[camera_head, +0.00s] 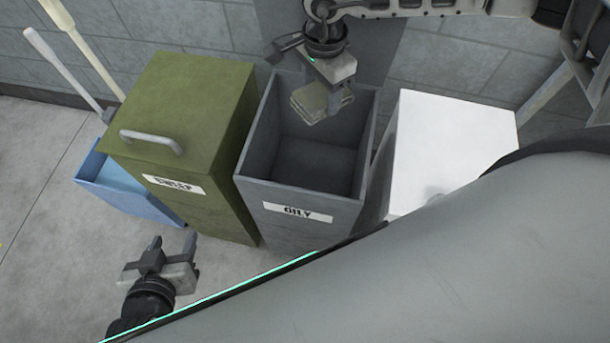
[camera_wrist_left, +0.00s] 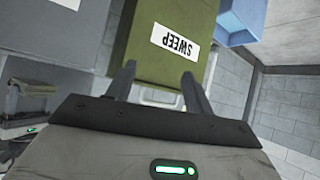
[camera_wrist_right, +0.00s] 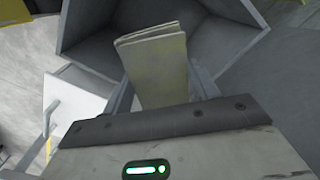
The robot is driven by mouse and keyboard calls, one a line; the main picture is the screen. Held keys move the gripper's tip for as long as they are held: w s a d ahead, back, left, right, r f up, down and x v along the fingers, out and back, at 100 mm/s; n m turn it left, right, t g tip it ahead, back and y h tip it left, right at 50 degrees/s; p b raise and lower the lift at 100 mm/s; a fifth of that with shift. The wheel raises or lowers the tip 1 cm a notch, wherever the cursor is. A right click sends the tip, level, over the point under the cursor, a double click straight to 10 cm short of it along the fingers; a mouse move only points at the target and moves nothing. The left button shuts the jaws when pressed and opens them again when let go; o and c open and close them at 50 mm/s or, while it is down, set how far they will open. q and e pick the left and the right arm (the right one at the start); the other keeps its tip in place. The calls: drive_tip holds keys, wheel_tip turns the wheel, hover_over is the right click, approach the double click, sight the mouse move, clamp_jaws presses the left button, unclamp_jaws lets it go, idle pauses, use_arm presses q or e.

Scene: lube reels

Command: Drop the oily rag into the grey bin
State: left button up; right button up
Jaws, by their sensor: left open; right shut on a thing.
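The oily rag (camera_head: 311,103) is a folded, drab yellow-grey cloth. My right gripper (camera_head: 328,98) is shut on it and holds it over the open mouth of the grey bin (camera_head: 298,203), toward its back wall. The bin is labelled OILY and its visible inside looks empty. In the right wrist view the rag (camera_wrist_right: 158,68) stands out between the fingers, with the bin's wall (camera_wrist_right: 100,35) behind it. My left gripper (camera_head: 168,252) is open and empty, low in front of the green bin; its spread fingers show in the left wrist view (camera_wrist_left: 160,85).
A green lidded bin (camera_head: 180,110) labelled SWEEP stands left of the grey bin. A blue tub (camera_head: 125,185) with long handles is further left. A white box (camera_head: 450,140) stands to the right. A block wall (camera_head: 180,30) runs behind.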

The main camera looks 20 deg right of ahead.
drive_tip(key=shift+f+b, duration=0.45)
drive_tip(key=shift+f, duration=0.75)
drive_tip(key=o, duration=1.1)
drive_tip(key=shift+c, duration=0.2)
drive_tip(key=shift+r, duration=0.15)
wheel_tip(320, 180, up, 16)
drive_tip(key=b, duration=0.1)
